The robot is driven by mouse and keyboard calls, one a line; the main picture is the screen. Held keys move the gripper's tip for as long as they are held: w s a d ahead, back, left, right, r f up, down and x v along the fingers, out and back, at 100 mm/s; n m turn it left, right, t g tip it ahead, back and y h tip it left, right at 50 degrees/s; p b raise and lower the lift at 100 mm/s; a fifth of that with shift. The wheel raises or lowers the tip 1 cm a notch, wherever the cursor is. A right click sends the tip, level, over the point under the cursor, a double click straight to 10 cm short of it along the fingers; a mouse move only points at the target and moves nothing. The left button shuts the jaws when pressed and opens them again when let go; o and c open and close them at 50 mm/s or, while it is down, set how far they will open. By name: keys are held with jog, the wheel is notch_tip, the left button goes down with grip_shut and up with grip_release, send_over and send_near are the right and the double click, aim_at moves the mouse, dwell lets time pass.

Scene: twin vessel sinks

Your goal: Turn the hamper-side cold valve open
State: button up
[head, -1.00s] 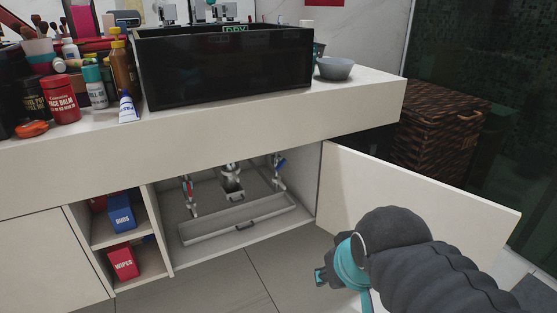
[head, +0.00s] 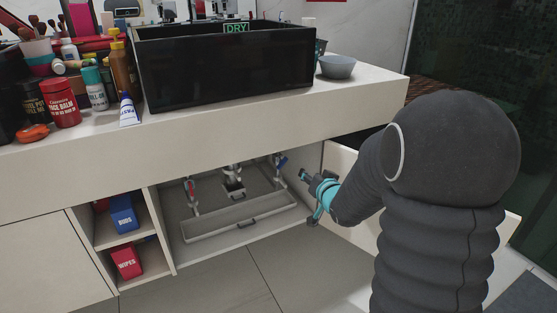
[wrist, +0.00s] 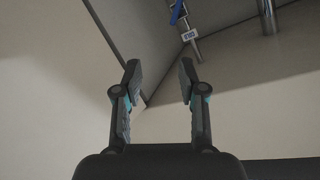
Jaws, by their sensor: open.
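The hamper-side cold valve, with a blue handle (head: 281,161), is on a pipe at the right inside the open cabinet under the sink. In the wrist view the blue handle (wrist: 178,12) is at the top edge, partly cut off, above a small white tag (wrist: 190,35). My gripper (head: 309,196) is at the right side of the cabinet opening, to the right of and lower than the valve in the picture. In the wrist view my gripper (wrist: 160,68) is open, with nothing between its fingers. The valve is beyond the fingertips, apart from them.
A red-handled valve (head: 191,187) is at the left inside the cabinet. A shallow tray (head: 205,227) lies on the cabinet floor. The open door (head: 338,160) is mostly behind my arm. The counter (head: 230,132) overhangs the opening. The wicker hamper (head: 432,92) is mostly hidden.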

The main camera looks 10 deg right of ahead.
aim_at(283, 165)
jog(key=shift+w+a+f+m+t+y, duration=0.65)
jog(key=shift+w+f+t+y, duration=1.1)
jog(key=shift+f, duration=1.2)
jog(key=shift+g+y, duration=0.25)
jog(key=shift+g, duration=0.2)
jog(key=x, duration=1.3)
jog(key=shift+p, duration=0.3)
grip_shut()
